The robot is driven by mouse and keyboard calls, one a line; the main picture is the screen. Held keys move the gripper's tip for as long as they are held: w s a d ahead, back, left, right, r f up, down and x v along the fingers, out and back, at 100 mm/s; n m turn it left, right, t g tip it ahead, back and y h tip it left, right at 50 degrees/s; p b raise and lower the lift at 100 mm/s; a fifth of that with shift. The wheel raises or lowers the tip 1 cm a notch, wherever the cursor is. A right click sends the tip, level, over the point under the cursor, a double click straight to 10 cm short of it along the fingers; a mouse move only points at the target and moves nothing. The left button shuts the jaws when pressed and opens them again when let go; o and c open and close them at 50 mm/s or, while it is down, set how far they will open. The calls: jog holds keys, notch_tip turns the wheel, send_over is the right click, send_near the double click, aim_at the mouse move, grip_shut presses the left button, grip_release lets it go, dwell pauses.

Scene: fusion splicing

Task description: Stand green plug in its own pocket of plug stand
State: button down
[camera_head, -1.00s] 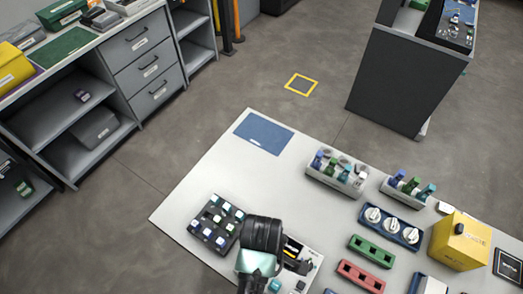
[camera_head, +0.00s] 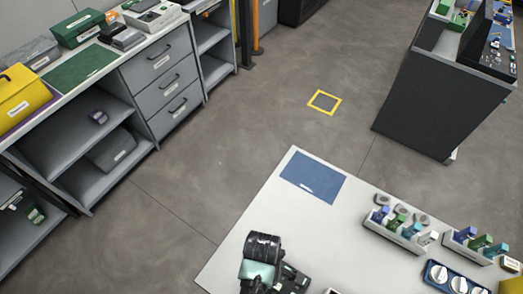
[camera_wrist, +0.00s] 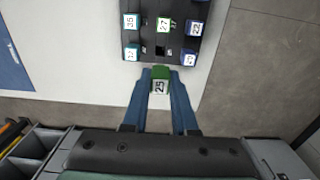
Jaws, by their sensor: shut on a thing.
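My gripper (camera_wrist: 160,76) is shut on the green plug (camera_wrist: 160,72), with one blue finger on each side of it. The plug's white label reads 25. The plug stand (camera_wrist: 147,38) is the black block at the top of the wrist view, holding several plugs with white number labels. The held plug is just outside the stand's near edge, in line with its middle column. A dark, empty-looking pocket shows in that column. I cannot tell the plug's height above the table. In the head view my gripper is at the bottom edge and the stand cannot be made out.
A blue mat (camera_head: 313,177) lies at the table's far corner. White racks (camera_head: 394,229) with coloured pieces and a blue block with white round knobs (camera_head: 458,281) stand to the right. A shelf unit (camera_head: 172,88) is across the floor at left. Table between mat and gripper is clear.

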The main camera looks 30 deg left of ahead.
jog(key=shift+d+f+b, duration=0.15)
jog(key=shift+f+b, duration=0.4)
notch_tip(320, 180, down, 4)
jog(key=b, duration=0.4)
jog(key=shift+f+b, duration=0.15)
jog(key=shift+b, duration=0.15)
jog(key=shift+f, duration=0.1)
jog(key=shift+f, duration=0.4)
jog(key=shift+f+b, duration=0.3)
jog(key=shift+f, duration=1)
dwell(1.7)
jog(key=c, duration=0.6)
grip_release()
